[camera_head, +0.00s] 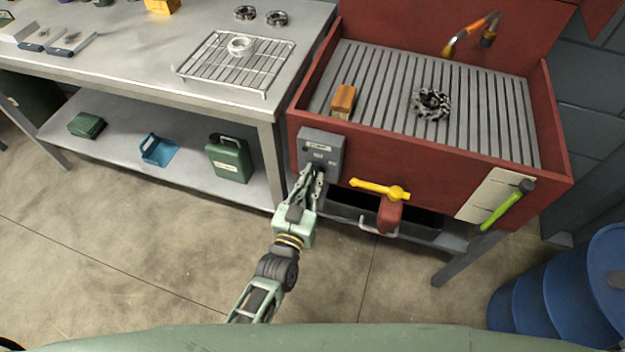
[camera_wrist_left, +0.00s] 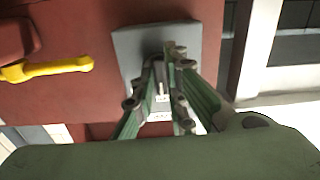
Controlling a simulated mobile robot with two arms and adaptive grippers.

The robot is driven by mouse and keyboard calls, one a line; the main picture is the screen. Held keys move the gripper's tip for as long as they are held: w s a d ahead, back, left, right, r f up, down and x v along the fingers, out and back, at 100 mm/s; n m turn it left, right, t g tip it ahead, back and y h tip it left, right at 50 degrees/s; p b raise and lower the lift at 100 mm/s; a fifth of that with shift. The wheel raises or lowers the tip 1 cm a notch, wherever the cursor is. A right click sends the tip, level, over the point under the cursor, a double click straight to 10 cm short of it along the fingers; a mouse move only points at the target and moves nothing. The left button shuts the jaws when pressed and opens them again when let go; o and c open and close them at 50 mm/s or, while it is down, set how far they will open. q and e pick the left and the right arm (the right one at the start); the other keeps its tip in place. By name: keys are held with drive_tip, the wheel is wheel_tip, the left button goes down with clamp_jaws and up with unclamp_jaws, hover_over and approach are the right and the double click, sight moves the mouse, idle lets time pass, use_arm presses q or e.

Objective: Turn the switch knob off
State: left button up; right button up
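A grey switch box (camera_head: 322,148) with a label along its top is fixed to the front of the red wash basin, at its left end. It also shows in the left wrist view (camera_wrist_left: 129,46). My left gripper (camera_head: 317,172) reaches up to the box's lower part. In the left wrist view, its fingertips (camera_wrist_left: 165,57) stand close together in front of the box, with pale labels between the fingers. My right gripper is not in view.
A yellow valve handle (camera_head: 380,189) sticks out right of the box. A green-handled tool (camera_head: 508,206) is farther right on the basin front. A metal workbench (camera_head: 190,95) stands left, with a green can (camera_head: 229,160) on its shelf. Blue barrels (camera_head: 560,300) stand lower right.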

use_arm(q)
drive_tip(key=o, duration=0.3)
drive_tip(key=shift+o, duration=0.2)
drive_tip(key=v, duration=1.2)
